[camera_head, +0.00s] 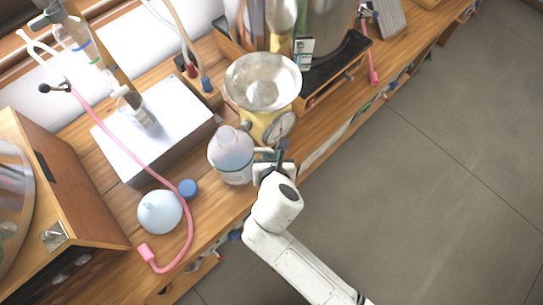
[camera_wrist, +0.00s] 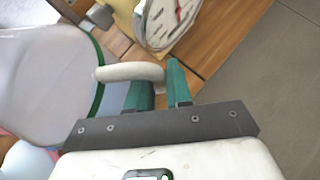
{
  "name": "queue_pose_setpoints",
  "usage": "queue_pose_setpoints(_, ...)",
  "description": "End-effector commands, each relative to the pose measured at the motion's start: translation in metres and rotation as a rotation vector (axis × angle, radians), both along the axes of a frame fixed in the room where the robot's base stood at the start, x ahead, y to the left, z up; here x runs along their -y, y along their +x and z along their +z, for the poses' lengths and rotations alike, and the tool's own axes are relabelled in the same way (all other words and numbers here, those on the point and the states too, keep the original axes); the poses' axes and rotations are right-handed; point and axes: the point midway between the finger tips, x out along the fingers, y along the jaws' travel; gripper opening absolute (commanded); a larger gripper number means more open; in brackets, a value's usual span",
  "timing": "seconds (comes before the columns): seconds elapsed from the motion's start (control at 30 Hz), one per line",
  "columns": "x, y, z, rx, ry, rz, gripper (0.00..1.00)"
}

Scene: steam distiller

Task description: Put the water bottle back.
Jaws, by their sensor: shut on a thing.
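The water bottle (camera_head: 231,160) is a pale, translucent jug with a side handle. It is upright at the bench's front, left of the yellow scale; I cannot tell whether its base touches the wood. My gripper (camera_head: 268,160) is at its right side, shut on its handle. In the wrist view the bottle (camera_wrist: 42,85) fills the left, and its white handle (camera_wrist: 128,72) reaches between the teal fingers of my gripper (camera_wrist: 162,90). The part of the handle between the fingers is partly hidden.
A yellow scale with a metal pan (camera_head: 262,82) and round dial stands close behind the bottle. A silver box (camera_head: 155,140), a blue cap (camera_head: 188,189), a pale round flask (camera_head: 160,212) and a pink hose (camera_head: 190,232) lie to the left. The grey floor at right is clear.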

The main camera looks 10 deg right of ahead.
Motion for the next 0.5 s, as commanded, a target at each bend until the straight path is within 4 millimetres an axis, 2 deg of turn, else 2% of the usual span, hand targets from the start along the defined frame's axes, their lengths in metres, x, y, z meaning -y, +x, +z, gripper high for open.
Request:
queue_pose_setpoints(0.1,0.0001,0.0003,-0.0069,0.002,0.0,0.0,0.0)
queue_pose_setpoints(0.47,-0.0001,0.0005,-0.01,0.002,0.001,0.0,0.0)
queue_pose_setpoints(0.5,0.0,0.0003,-0.0101,0.001,0.0,0.0,0.22)
